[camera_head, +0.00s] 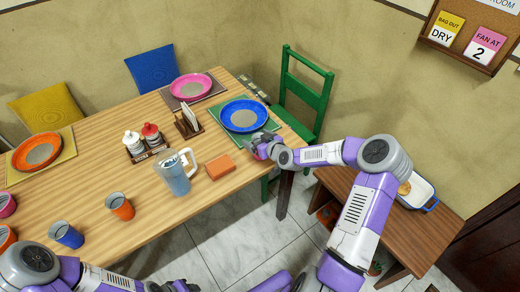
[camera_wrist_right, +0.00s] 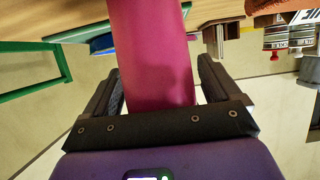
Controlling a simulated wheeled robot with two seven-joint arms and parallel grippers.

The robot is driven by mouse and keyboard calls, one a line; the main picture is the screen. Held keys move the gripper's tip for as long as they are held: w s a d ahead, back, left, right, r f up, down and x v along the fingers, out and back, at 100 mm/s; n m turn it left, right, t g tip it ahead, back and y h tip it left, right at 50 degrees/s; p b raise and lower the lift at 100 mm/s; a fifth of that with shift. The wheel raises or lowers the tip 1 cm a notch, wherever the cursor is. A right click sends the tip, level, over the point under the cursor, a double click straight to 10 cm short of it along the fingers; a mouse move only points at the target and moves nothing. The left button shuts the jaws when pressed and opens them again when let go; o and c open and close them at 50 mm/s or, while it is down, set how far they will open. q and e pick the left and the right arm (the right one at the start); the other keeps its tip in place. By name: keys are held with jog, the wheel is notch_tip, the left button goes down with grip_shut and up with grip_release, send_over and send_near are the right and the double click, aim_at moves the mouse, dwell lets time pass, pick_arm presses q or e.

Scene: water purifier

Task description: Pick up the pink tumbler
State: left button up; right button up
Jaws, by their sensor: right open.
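In the right wrist view a pink tumbler (camera_wrist_right: 150,50) fills the middle, between the two black fingers of my right gripper (camera_wrist_right: 160,85). The fingers are apart, with a gap on each side of it; contact cannot be told. In the head view my right gripper (camera_head: 258,149) is at the table's right edge, just below the blue plate. The tumbler between its fingers is not clearly visible there, hidden by the gripper. A small pink cup (camera_head: 6,205) shows at the far left edge. My left arm enters at bottom left; its gripper is out of frame.
The wooden table (camera_head: 95,195) holds a blue plate (camera_head: 243,116), an orange-brown box (camera_head: 220,166), a pitcher (camera_head: 174,176), a napkin holder (camera_head: 188,123) and shaker bottles (camera_head: 146,140). A green chair (camera_head: 303,90) stands behind my right gripper. A side table (camera_head: 420,240) is at right.

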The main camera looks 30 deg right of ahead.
jog(key=c, duration=1)
